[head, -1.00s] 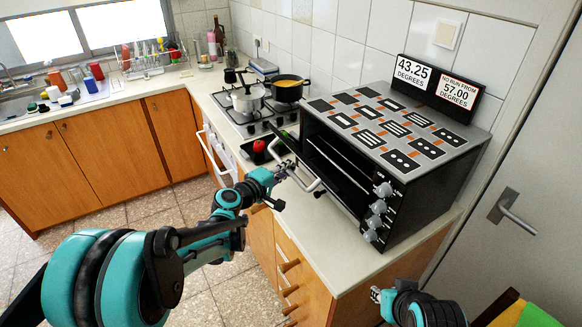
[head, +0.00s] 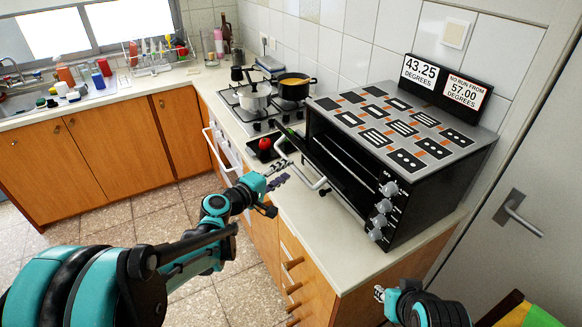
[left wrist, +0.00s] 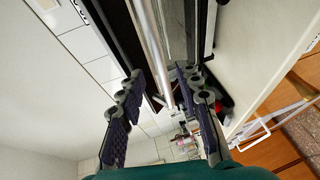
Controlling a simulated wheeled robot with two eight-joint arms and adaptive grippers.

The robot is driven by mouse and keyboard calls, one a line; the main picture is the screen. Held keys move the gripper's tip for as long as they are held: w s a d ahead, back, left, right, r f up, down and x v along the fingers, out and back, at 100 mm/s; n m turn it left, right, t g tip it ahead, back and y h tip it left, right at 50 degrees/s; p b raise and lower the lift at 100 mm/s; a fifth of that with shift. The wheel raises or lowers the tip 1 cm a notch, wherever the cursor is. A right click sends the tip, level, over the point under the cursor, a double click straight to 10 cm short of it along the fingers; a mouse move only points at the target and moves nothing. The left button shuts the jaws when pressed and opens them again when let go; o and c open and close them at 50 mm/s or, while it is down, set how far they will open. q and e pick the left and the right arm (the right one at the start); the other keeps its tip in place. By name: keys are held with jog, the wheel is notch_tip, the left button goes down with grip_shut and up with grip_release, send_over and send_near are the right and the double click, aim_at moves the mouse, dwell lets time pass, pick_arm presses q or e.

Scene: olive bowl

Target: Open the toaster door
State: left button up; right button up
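The black toaster oven (head: 425,205) stands on the counter with a patterned grey top. Its door (head: 297,143) is partly open, tilted out from the front, with a light metal handle (head: 317,184) along its outer edge. My left gripper (head: 284,173) is in front of the handle, empty. In the left wrist view its two fingers (left wrist: 160,78) are spread apart, and the handle bar (left wrist: 152,40) lies ahead, seen between the fingers; I see no grip on it. My right gripper (head: 379,293) is low at the right, away from the toaster, its fingers too small to judge.
A sign (head: 440,88) behind the toaster reads 43.25 degrees and "no run from 57.00". Left of the toaster are a red item (head: 265,143), a stove with a pot (head: 254,97) and a pan (head: 295,88). Counter front (head: 345,260) is clear. A door with a handle (head: 520,212) is at right.

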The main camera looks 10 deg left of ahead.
pick_arm(q)
jog(key=v, duration=0.7)
jog(key=shift+s+a, duration=0.15)
